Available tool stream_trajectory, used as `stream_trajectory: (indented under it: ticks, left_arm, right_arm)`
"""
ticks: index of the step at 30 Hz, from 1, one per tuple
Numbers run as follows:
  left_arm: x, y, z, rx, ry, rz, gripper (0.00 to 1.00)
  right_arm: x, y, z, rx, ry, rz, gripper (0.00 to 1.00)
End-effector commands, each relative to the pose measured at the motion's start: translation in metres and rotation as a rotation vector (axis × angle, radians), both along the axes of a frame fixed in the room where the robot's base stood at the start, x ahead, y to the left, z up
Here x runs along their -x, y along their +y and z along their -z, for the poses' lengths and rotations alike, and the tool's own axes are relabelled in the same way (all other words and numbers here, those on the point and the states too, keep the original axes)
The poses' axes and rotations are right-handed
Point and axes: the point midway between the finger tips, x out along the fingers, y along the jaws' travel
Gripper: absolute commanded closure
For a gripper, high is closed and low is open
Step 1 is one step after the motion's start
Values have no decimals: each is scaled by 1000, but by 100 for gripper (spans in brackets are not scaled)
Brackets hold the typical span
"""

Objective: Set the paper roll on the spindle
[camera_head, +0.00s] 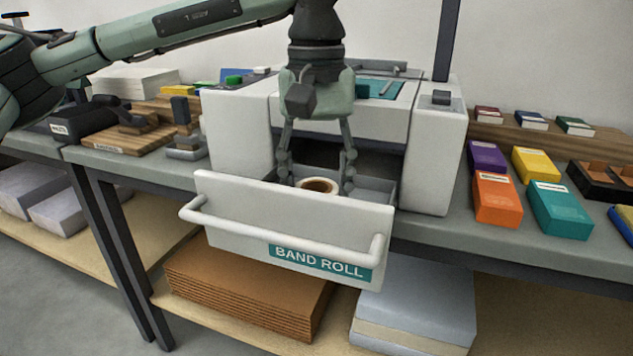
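A drawer labelled BAND ROLL (235,205) is pulled out from the front of a grey-white machine (437,150). The paper roll (319,186), pale with a brown core, stands in the drawer with its hole facing up. Its lower part is hidden behind the drawer front. My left gripper (318,180) reaches straight down into the drawer, its fingers spread apart on either side of the roll. Contact with the roll cannot be made out. I cannot make out the spindle. My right gripper is not in view.
The drawer's white handle bar (280,236) sticks out in front. Coloured boxes (497,199) stand on the bench (432,232) to the right. A wooden board with black tools (130,135) lies to the left. Brown sheets (245,290) and pale stacks fill the shelf below.

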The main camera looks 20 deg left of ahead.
Motion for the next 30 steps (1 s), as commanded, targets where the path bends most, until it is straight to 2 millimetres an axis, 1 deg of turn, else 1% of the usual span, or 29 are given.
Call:
stream_trajectory:
  ticks: [15, 16, 18, 26, 30]
  left_arm:
    - [0, 0, 11, 0, -1, 0, 78]
    - [0, 0, 11, 0, -1, 0, 46]
    - [0, 0, 10, 0, -1, 0, 40]
    - [0, 0, 11, 0, 0, 0, 40]
    - [0, 0, 10, 0, 0, 0, 40]
  right_arm:
    - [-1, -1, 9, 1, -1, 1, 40]
    - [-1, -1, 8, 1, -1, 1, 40]
    - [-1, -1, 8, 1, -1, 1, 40]
    - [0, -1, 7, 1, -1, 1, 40]
    - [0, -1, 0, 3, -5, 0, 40]
